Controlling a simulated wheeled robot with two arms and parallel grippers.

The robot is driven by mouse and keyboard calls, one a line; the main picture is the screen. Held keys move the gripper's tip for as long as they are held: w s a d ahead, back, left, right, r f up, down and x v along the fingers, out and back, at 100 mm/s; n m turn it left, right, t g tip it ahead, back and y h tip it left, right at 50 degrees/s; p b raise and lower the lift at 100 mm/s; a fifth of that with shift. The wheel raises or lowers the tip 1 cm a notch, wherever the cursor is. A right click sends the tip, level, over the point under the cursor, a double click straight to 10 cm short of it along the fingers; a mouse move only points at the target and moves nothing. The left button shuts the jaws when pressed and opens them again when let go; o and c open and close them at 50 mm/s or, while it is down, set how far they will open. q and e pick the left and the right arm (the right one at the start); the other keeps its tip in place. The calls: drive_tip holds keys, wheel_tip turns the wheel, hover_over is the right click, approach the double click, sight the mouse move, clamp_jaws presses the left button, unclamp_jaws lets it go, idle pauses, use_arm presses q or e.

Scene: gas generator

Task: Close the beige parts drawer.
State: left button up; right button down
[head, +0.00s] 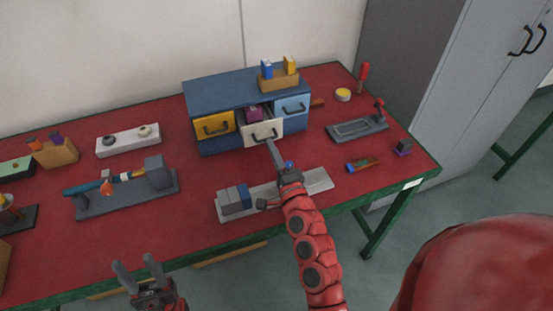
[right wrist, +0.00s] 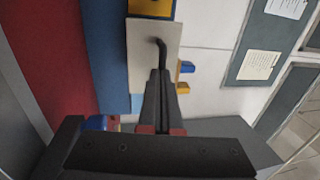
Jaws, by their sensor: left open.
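The beige parts drawer (head: 262,133) is the middle one of the blue cabinet (head: 215,93). It stands pulled out, with a purple block (head: 254,113) inside. In the right wrist view its pale front (right wrist: 145,75) and dark bent handle (right wrist: 161,46) show. My right gripper (head: 271,148) reaches up to the drawer front. Its fingers (right wrist: 159,72) are close together at the handle and appear shut on it; they hide part of the handle. My left gripper (head: 138,270) is open and empty, low in front of the table edge.
A yellow drawer (head: 214,125) and a light blue drawer (head: 291,107) flank the beige one. A wooden holder with blocks (head: 279,82) stands on the cabinet. A grey tray with blocks (head: 318,181) lies below my right gripper. A rod fixture (head: 127,197) stands left.

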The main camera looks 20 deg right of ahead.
sight(265, 132)
drive_tip(key=w+b, duration=0.2)
drive_tip(key=w, duration=0.5)
drive_tip(key=shift+w+a, duration=0.1)
drive_tip(key=shift+w, duration=0.45)
drive_tip(key=shift+r, duration=0.35)
drive_tip(key=shift+s, duration=0.1)
